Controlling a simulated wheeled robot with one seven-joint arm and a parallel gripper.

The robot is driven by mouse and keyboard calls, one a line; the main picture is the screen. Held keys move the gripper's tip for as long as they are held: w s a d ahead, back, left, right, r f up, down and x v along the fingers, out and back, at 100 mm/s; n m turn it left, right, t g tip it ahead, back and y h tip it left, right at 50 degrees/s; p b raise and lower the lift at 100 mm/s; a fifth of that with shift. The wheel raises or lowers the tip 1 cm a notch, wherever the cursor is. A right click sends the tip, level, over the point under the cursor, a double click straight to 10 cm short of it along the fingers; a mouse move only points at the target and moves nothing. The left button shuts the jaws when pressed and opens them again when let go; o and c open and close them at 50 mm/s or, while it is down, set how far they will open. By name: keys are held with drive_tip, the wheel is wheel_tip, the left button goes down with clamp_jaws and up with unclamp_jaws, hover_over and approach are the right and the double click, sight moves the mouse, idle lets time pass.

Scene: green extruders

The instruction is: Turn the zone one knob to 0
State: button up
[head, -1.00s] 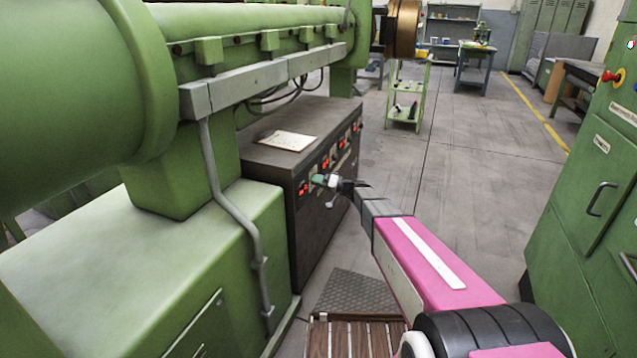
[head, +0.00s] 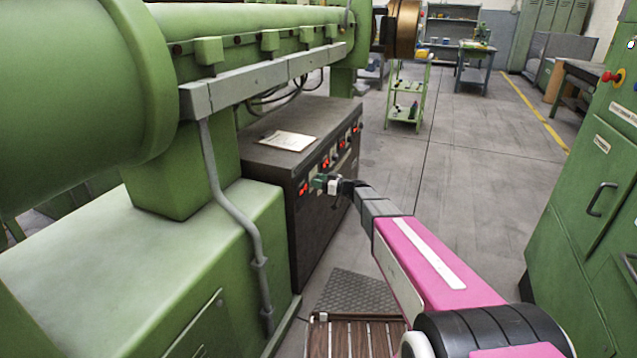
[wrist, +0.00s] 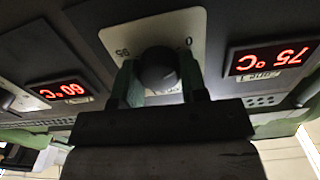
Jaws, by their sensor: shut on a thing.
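The dark round knob (wrist: 158,68) sits on a pale dial plate (wrist: 150,28) in the wrist view, which shows the panel upside down. A "0" mark is by the knob's upper right in that picture. A red display (wrist: 272,60) reading 75 °C with a zone label is just right of the knob. My gripper (wrist: 160,82) has its two green fingers on either side of the knob, closed on it. In the head view my gripper (head: 318,183) is against the front of the dark control cabinet (head: 302,233); it hides the knob there.
A second red display (wrist: 62,91) is left of the knob. More displays and knobs line the cabinet front. Papers (head: 288,140) lie on the cabinet top. The large green extruder (head: 75,100) stands left, green cabinets (head: 585,205) right. Open floor (head: 470,170) lies between.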

drive_tip(key=shift+s+f+n, duration=0.1)
drive_tip(key=shift+n, duration=0.2)
drive_tip(key=o, duration=0.9)
drive_tip(key=v, duration=1)
drive_tip(key=shift+s+d, duration=0.1)
drive_tip(key=shift+d, duration=0.3)
